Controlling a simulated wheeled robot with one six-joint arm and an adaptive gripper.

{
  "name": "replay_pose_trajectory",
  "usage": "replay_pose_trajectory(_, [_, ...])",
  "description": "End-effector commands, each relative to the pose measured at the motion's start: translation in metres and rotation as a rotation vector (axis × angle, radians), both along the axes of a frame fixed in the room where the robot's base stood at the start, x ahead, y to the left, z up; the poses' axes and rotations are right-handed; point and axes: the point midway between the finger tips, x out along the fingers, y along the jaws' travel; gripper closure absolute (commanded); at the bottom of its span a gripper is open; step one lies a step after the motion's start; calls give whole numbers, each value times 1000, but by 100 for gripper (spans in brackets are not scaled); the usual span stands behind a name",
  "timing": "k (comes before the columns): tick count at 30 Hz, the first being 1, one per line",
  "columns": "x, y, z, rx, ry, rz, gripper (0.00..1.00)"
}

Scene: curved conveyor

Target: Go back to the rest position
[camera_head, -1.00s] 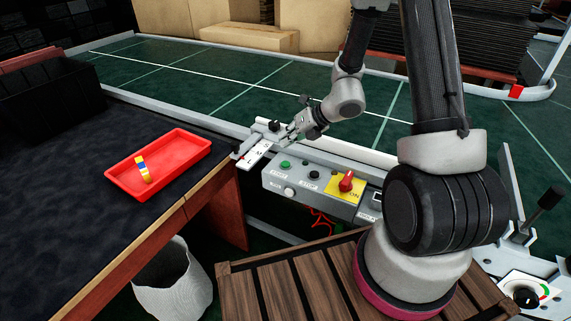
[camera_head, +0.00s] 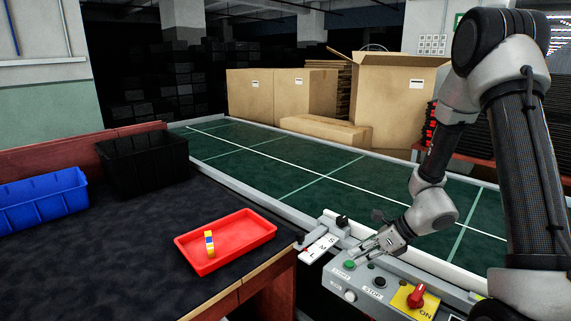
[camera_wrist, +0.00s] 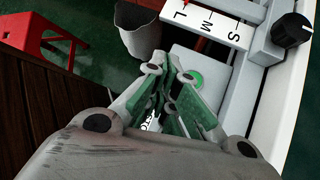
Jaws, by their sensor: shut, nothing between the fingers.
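My gripper (camera_head: 366,249) is shut and empty. It hangs just above the control box (camera_head: 345,284) at the conveyor's near edge, close to the green button (camera_head: 349,265). In the wrist view my gripper's fingers (camera_wrist: 178,82) are together, with part of the green button (camera_wrist: 196,79) showing behind them. I cannot tell whether the fingertips touch the box. My arm reaches in from the right of the head view.
A black stop button (camera_head: 379,282) and red knob (camera_head: 416,295) sit on the box. A size-marked slider plate (camera_head: 319,247) is beside it. A red tray (camera_head: 258,238) with a small yellow, blue-banded item (camera_head: 209,244) lies on the table. The green conveyor (camera_head: 290,180) is clear.

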Motion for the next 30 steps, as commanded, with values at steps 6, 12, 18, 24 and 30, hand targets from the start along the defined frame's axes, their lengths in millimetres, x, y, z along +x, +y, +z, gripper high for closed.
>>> replay_pose_trajectory(6, [-73,-23,53,-151,-292,665,100])
replay_pose_trajectory(12, [-130,-64,111,-317,-535,1259,100])
replay_pose_trajectory(18, [-174,-114,171,-535,-679,1761,100])
replay_pose_trajectory(24, [-202,-147,225,-807,-722,2011,100])
replay_pose_trajectory(30, [-215,-148,260,-1011,-805,2016,100])
